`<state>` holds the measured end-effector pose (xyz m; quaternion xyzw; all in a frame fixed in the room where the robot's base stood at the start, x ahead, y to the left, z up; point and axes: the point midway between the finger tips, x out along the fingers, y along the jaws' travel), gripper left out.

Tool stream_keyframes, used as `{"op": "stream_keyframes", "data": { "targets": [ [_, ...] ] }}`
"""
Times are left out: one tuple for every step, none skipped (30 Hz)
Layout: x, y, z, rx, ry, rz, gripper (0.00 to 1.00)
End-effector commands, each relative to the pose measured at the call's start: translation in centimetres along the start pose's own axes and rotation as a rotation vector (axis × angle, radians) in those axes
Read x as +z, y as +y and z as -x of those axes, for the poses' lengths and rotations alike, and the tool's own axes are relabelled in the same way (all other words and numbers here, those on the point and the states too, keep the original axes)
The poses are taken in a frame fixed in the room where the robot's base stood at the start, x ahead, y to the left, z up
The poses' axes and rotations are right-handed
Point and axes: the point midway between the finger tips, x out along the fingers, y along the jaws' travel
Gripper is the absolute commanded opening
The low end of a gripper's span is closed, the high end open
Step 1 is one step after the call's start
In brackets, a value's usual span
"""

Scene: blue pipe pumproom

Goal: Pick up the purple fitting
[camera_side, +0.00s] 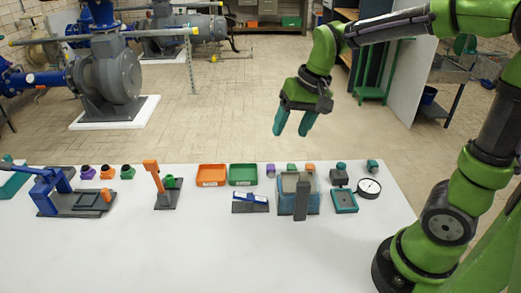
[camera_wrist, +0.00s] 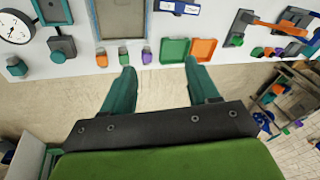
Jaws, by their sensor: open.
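A small purple fitting (camera_side: 270,170) stands at the far edge of the white table, just right of the green tray. It also shows in the wrist view (camera_wrist: 147,57), beside a green and an orange one. A second purple piece (camera_side: 88,172) with a dark top stands further left along the same edge. The task's words do not tell which is meant. My gripper (camera_side: 293,122) is open and empty, well above the table's far edge. In the wrist view its teal fingers (camera_wrist: 158,68) are spread apart, with the first purple fitting beyond the gap between them.
An orange tray (camera_side: 212,175) and a green tray (camera_side: 243,174) lie left of the first purple fitting. A round gauge (camera_side: 368,188) is further right. The table's front is clear.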

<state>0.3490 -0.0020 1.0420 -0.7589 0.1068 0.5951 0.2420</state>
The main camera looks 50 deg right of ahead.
Motion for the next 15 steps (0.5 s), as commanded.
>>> {"op": "stream_keyframes", "data": {
  "targets": [
    [-1.8, 0.0, -1.3, 0.037, -0.033, -0.027, 0.60],
    [-2.7, 0.1, -1.9, 0.058, -0.051, -0.045, 0.60],
    [-4.0, 0.2, -2.8, 0.087, -0.071, -0.069, 0.60],
    [-4.8, 0.2, -3.4, 0.108, -0.086, -0.087, 0.60],
    [-5.7, 0.3, -4.0, 0.130, -0.098, -0.104, 0.60],
    [-6.8, 0.5, -4.8, 0.158, -0.112, -0.127, 0.60],
    [-7.5, 0.6, -5.3, 0.179, -0.121, -0.144, 0.60],
    [-8.2, 0.7, -5.7, 0.197, -0.128, -0.161, 0.60],
    [-9.1, 0.8, -6.2, 0.221, -0.135, -0.182, 0.60],
    [-9.7, 0.8, -6.5, 0.236, -0.138, -0.197, 0.60],
    [-10.2, 0.9, -6.6, 0.248, -0.140, -0.212, 0.60],
    [-10.8, 0.8, -6.5, 0.260, -0.139, -0.230, 0.60],
    [-11.1, 0.8, -6.2, 0.263, -0.136, -0.241, 0.60],
    [-11.4, 0.7, -5.9, 0.264, -0.131, -0.251, 0.60],
    [-11.6, 0.5, -5.4, 0.265, -0.127, -0.263, 0.60]
  ]
}}
